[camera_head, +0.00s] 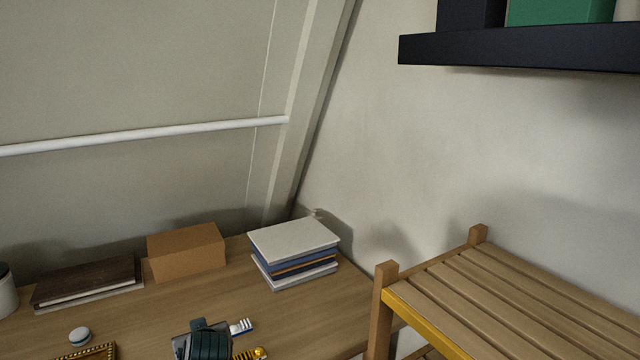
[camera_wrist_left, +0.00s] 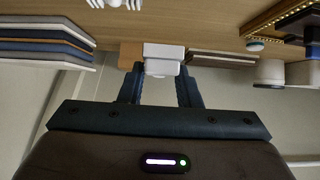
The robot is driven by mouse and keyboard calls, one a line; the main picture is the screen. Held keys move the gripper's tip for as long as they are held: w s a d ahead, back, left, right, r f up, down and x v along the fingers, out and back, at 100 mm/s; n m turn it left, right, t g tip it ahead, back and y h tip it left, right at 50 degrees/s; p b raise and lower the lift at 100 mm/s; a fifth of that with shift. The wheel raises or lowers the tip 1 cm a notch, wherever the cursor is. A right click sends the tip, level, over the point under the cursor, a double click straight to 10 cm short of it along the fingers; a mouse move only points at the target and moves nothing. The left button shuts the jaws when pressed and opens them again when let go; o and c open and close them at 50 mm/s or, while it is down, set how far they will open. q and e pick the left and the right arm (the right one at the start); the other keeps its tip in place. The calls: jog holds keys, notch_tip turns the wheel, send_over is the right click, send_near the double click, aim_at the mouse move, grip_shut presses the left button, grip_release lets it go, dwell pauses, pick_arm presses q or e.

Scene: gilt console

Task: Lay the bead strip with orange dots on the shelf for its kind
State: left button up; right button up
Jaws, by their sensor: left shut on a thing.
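My left gripper (camera_head: 205,343) is at the bottom edge of the head view, over the desk. In the left wrist view its two fingers (camera_wrist_left: 162,88) are shut on a small white piece (camera_wrist_left: 163,58), whose stepped end faces the camera. No orange dots show on this piece, so I cannot tell if it is the bead strip. A gold beaded piece (camera_head: 252,353) lies right of the gripper, partly cut off; I see no orange dots on it. A slatted wooden rack (camera_head: 510,305) with a yellow front edge stands at the right. My right gripper is out of view.
On the desk (camera_head: 130,318) stand a stack of books (camera_head: 293,252), a cardboard box (camera_head: 187,252), a dark book (camera_head: 88,280) and a gold beaded frame (camera_head: 92,352). A dark wall shelf (camera_head: 520,53) hangs high right.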

pick_arm(q)
jog(key=s+d+r+m+t+h+b, duration=0.1)
jog(key=s+d+r+m+h, duration=0.1)
jog(key=s+d+m+h, duration=0.3)
jog(key=s+d, duration=0.1)
jog(key=s, duration=0.3)
jog(key=shift+s+m, duration=0.4)
